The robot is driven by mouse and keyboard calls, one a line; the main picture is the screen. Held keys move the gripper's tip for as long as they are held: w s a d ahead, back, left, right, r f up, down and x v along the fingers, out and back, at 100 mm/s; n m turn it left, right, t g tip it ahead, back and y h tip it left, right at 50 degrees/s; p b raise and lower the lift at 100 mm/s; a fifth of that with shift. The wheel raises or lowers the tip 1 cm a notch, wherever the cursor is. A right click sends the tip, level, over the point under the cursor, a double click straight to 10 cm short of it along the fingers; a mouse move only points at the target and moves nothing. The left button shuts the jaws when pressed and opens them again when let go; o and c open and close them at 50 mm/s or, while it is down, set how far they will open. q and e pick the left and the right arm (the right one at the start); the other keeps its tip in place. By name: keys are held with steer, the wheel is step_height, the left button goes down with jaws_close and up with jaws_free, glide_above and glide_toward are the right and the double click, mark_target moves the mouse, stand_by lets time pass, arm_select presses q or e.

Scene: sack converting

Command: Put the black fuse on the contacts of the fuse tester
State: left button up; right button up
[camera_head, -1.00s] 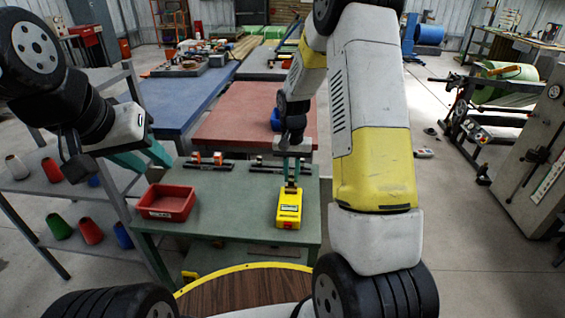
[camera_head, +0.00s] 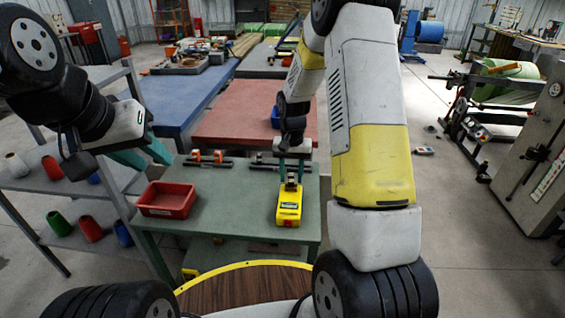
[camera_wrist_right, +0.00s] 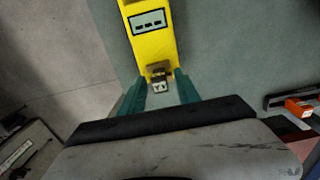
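The yellow fuse tester (camera_head: 289,207) stands on the green table, with a pale display on its face. It also shows in the right wrist view (camera_wrist_right: 151,40), where a brownish and pale contact area (camera_wrist_right: 159,75) lies at its near end. My right gripper (camera_head: 291,177) points down over the far end of the tester, its teal fingertips either side of the contact area. I cannot make out the black fuse there, nor whether the fingers grip anything. My left gripper (camera_head: 143,157) is open and empty, above the shelf's edge at the left.
A red bin (camera_head: 167,199) stands on the green table's left. Black rails with orange parts (camera_head: 208,160) lie along its back, and dark parts lie near my right gripper. Red and blue tables stand behind. A grey shelf with coloured cones (camera_head: 90,229) is at the left.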

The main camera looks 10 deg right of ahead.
mark_target(291, 174)
step_height(291, 174, up, 13)
steer(key=s+r+n+t+y, duration=0.1)
steer(key=s+r+t, duration=0.2)
steer(key=s+r, duration=0.75)
steer(key=s+a+r+n+t, duration=0.1)
steer(key=s+r, duration=0.1)
steer(key=s, duration=0.5)
steer(key=s+a+r+n+t+y, duration=0.1)
steer(key=s+t, duration=0.1)
steer(key=s, duration=0.4)
steer(key=shift+s+r+n, duration=0.4)
